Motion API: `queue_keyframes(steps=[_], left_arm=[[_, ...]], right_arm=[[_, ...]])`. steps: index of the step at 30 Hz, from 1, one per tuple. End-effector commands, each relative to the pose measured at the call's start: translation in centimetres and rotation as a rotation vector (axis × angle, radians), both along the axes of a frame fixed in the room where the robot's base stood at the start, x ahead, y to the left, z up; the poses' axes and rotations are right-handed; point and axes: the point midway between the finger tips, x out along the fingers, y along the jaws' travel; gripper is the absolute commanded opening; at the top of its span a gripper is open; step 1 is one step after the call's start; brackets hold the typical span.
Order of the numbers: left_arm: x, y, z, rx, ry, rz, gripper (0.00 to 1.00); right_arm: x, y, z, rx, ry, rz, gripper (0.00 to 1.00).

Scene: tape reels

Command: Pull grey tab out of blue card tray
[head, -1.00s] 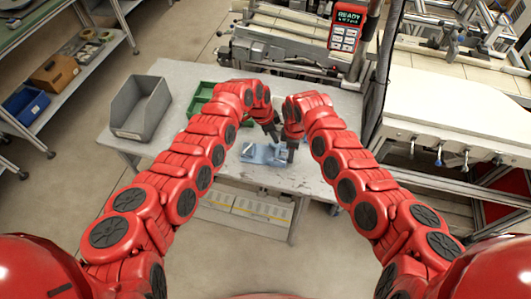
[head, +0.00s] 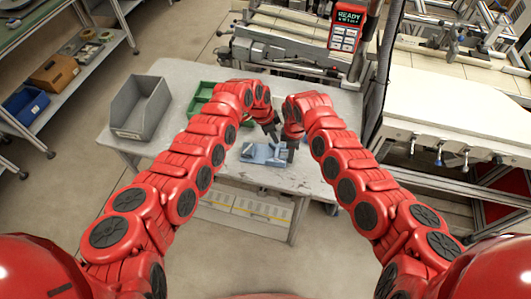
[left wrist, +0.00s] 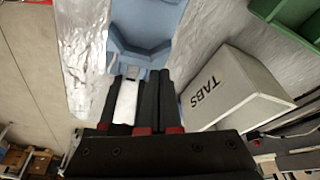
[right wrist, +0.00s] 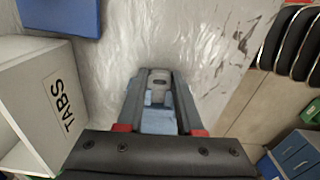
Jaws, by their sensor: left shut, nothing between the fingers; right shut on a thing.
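The light blue card tray (head: 258,154) lies on the grey table below my grippers. Its angular hollow shows in the left wrist view (left wrist: 143,22). My right gripper (head: 291,152) is at the tray's right side. In the right wrist view its fingers (right wrist: 158,78) are shut on the grey tab (right wrist: 159,76), a flat piece with a slot. Pale blue shows nearer between the fingers. My left gripper (head: 274,131) is shut and empty, its fingertips (left wrist: 156,74) close to the tray's edge. Whether the tab is still in the tray is hard to tell.
A white box marked TABS (left wrist: 232,92) stands near the tray; it also shows in the right wrist view (right wrist: 35,105). A grey bin (head: 140,108) and a green bin (head: 200,98) stand on the table's left. The table's right front is clear.

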Motion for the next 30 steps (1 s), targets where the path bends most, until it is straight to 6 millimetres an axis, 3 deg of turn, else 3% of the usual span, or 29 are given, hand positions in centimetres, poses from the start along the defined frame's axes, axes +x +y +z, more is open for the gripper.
queue_keyframes(steps=[30], left_arm=[[0.0,0.0,-1.0,0.002,0.001,-0.001,0.00]], right_arm=[[0.0,0.0,0.0,0.000,0.001,0.000,0.00]])
